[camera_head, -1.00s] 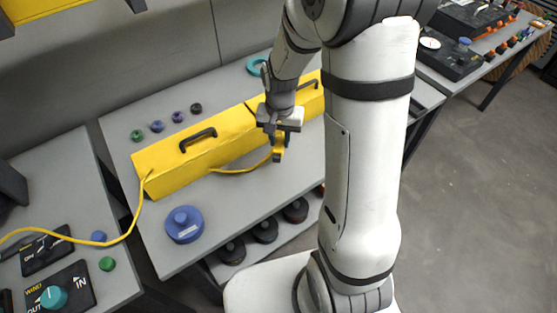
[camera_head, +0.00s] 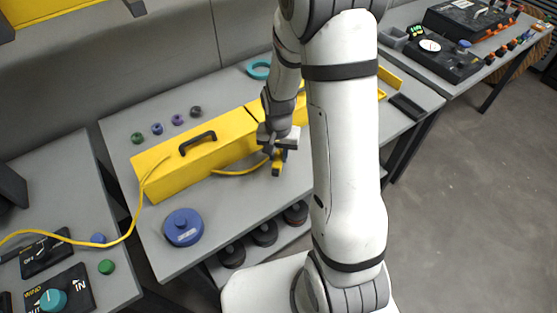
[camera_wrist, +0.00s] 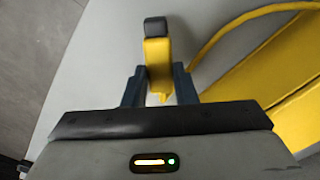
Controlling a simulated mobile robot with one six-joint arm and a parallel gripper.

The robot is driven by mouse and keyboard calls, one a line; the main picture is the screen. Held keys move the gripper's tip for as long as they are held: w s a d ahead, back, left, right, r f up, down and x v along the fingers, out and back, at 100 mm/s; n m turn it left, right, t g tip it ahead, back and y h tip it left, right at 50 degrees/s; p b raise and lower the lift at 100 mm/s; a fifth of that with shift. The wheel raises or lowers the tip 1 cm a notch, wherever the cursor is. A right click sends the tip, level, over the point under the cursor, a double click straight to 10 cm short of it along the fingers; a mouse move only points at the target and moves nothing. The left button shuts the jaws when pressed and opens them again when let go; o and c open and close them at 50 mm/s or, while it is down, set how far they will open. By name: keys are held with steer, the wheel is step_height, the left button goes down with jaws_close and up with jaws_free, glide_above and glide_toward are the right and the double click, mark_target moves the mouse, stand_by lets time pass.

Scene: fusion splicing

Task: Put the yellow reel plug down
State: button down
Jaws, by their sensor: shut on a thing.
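The yellow reel plug (camera_wrist: 157,58), with a dark grey tip, is between the two fingers of my gripper (camera_wrist: 159,85) in the wrist view. In the head view the plug (camera_head: 278,166) hangs under my gripper (camera_head: 278,150), just in front of the yellow box. My gripper is shut on the plug. I cannot tell whether the plug touches the table. A yellow cable (camera_head: 240,172) shows beside the box, near the plug.
The long yellow box (camera_head: 205,158) with a dark handle lies behind my gripper. A blue reel (camera_head: 183,227) stands at the table's front left. Several small coloured spools (camera_head: 157,128) and a teal ring (camera_head: 259,70) are at the back.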

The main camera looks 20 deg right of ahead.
mark_target(279, 157)
steer(key=shift+f, duration=1.7)
steer(key=shift+f, duration=0.25)
steer(key=c, duration=1.2)
jaws_free()
steer(key=shift+r, duration=0.1)
steer(key=shift+o, duration=0.2)
steer(key=shift+r, duration=0.1)
